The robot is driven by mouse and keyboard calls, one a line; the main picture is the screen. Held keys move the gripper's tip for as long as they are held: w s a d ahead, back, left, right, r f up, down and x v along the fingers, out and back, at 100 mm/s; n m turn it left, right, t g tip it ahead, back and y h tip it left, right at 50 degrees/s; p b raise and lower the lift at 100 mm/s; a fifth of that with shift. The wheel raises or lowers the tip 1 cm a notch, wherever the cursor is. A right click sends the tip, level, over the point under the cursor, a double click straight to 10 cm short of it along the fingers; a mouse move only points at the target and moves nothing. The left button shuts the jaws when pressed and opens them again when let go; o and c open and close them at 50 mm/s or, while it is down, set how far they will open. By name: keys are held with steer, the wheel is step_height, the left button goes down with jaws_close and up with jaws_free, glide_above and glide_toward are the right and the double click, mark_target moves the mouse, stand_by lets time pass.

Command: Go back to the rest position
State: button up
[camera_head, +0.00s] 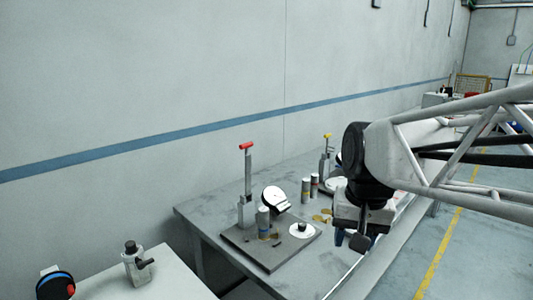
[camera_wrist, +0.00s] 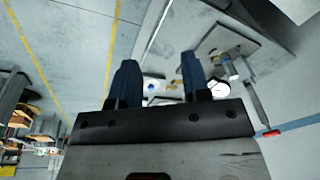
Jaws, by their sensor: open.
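My gripper (camera_head: 358,241) hangs from my arm at the right of the head view, near the front edge of the grey table (camera_head: 205,212). In the wrist view my gripper (camera_wrist: 158,75) shows two dark blue fingers standing apart with nothing between them. Below and beyond the fingers are the table and the floor. The head view hides part of the fingers behind the gripper body.
A dark base plate (camera_head: 262,250) on the table carries a red-handled stand (camera_head: 246,175), a grey cylinder (camera_head: 263,222) and a white disc (camera_head: 301,230). A yellow-topped stand (camera_head: 325,158) is farther back. Open floor (camera_head: 480,245) lies right.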

steer(key=s+d+f+n, duration=0.2)
steer(key=s+f, duration=0.5)
steer(key=s, duration=0.3)
steer(key=shift+s+d+f+t+h, duration=0.2)
steer(key=shift+s+f+t+h, duration=0.2)
